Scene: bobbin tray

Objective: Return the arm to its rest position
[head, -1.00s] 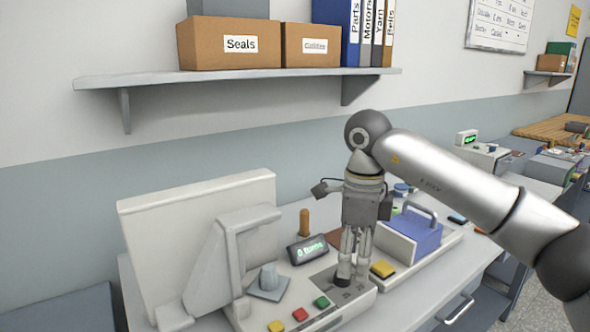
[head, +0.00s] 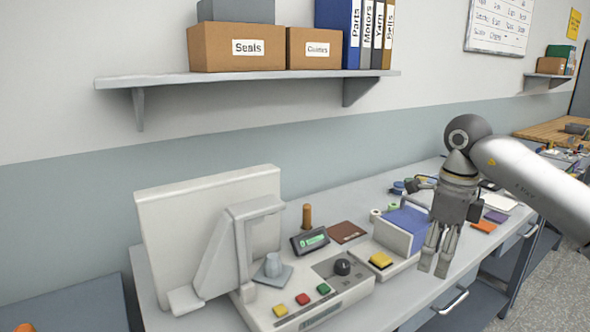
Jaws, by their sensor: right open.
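My right gripper (head: 435,266) hangs fingers-down above the front of the bench, in front of the blue-topped tray. Its two fingers are parted and nothing shows between them. It is clear of the winding machine (head: 318,298) with its black knob (head: 342,266), which stands to its left. My left gripper does not show.
A shelf (head: 250,78) with boxes and binders is on the wall above. Small coloured pieces, such as an orange one (head: 483,227) and a purple one (head: 496,216), lie right of the gripper. A brown pad (head: 346,232) lies behind the machine.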

